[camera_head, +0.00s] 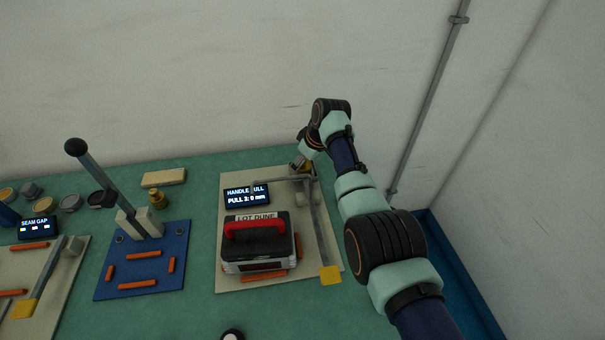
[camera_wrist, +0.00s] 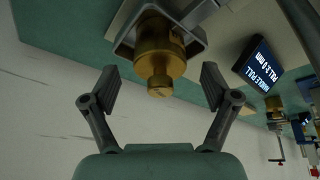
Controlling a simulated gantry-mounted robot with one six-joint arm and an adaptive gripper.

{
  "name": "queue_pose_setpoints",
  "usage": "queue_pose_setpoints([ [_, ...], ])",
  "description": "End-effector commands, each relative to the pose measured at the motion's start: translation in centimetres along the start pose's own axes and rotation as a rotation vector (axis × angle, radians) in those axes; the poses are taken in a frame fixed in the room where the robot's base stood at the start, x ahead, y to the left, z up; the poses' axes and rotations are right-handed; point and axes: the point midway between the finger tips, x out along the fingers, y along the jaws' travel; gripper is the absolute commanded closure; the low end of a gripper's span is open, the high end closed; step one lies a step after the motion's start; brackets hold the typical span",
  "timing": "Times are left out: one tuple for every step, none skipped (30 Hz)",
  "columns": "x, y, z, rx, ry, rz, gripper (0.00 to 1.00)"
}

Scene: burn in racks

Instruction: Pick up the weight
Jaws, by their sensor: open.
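A brass weight (camera_wrist: 160,48) with a narrower knob sits in a grey bracket (camera_wrist: 122,42) in the wrist view. In the head view it is mostly hidden by my arm at the back right of the pale board. My gripper (camera_wrist: 158,88) is open, with one finger on each side of the knob's end and a gap to each. The fingers do not touch the weight. In the head view my gripper (camera_head: 303,163) is small and partly hidden behind the wrist. Another small brass weight (camera_head: 157,198) stands on the bench, left of the board.
A black case with a red handle (camera_head: 257,229) sits on the pale board (camera_head: 232,283) beside a display (camera_head: 247,194) and a grey lever arm (camera_head: 321,225). A blue lever fixture (camera_head: 140,285) stands left. The wall is close behind my gripper.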

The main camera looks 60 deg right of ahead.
Motion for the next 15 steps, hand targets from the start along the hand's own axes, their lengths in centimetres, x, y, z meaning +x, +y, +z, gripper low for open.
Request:
queue_pose_setpoints([
  [1.2, -0.06, 0.23, 0.0, -0.001, -0.001, 0.14],
  [1.42, -0.03, 0.16, 0.0, 0.0, 0.0, 0.14],
  [1.67, -0.04, 0.14, 0.0, 0.0, -0.001, 0.14],
  [1.83, -0.05, 0.14, 0.0, -0.001, -0.001, 0.14],
  [1.88, -0.04, 0.09, 0.0, 0.0, 0.0, 0.14],
  [1.88, -0.04, 0.04, 0.0, 0.0, 0.0, 0.14],
  [1.86, -0.04, 0.02, 0.0, 0.0, 0.0, 0.14],
  [1.82, -0.04, 0.0, 0.0, 0.0, 0.0, 0.14],
  [1.78, -0.04, -0.01, 0.0, 0.0, 0.0, 0.14],
  [1.76, -0.03, -0.01, 0.0, 0.0, 0.0, 0.14],
  [1.76, -0.04, -0.01, 0.0, 0.0, 0.0, 0.14],
  [1.76, -0.04, -0.01, 0.0, 0.0, 0.0, 0.14],
  [1.76, -0.04, -0.01, 0.0, 0.0, 0.0, 0.19],
  [1.76, -0.04, -0.01, 0.0, 0.0, 0.0, 0.24],
  [1.76, -0.04, -0.01, 0.0, 0.0, 0.0, 0.3],
])
